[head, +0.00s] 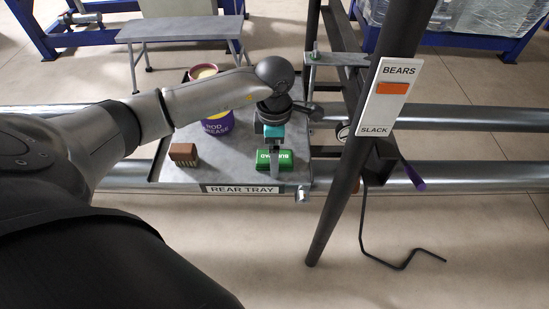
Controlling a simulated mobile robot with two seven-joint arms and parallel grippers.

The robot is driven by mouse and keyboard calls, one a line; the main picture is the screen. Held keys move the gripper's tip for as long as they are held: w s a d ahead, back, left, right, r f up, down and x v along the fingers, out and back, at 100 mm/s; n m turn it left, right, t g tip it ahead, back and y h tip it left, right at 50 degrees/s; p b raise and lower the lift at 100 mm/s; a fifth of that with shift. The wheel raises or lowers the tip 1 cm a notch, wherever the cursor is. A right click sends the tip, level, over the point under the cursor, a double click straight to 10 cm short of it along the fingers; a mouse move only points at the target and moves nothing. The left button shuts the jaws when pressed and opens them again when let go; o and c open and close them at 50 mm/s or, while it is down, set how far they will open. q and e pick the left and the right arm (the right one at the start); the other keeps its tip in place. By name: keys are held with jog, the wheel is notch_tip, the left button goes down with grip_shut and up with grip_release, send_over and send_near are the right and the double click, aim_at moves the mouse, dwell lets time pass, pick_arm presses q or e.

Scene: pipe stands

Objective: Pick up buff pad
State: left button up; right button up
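The buff pad is a green block (285,160) with white lettering, lying on the grey rear tray (215,175) near its front right corner. My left arm comes in from the left, and my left gripper (274,165) points down at the pad. Its grey finger covers the middle of the pad and part of the lettering. I cannot tell whether the fingers touch the pad or how far apart they are. My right gripper is not in view.
A brown block (184,154) and a purple tub (217,122) of rod grease share the tray. A dark slanted post (345,170) with a "BEARS / SLACK" sign (390,95) stands right of the tray. A grey bench (180,28) stands further back.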

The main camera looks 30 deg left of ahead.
pick_arm(q)
jog(key=shift+c, duration=0.4)
grip_shut()
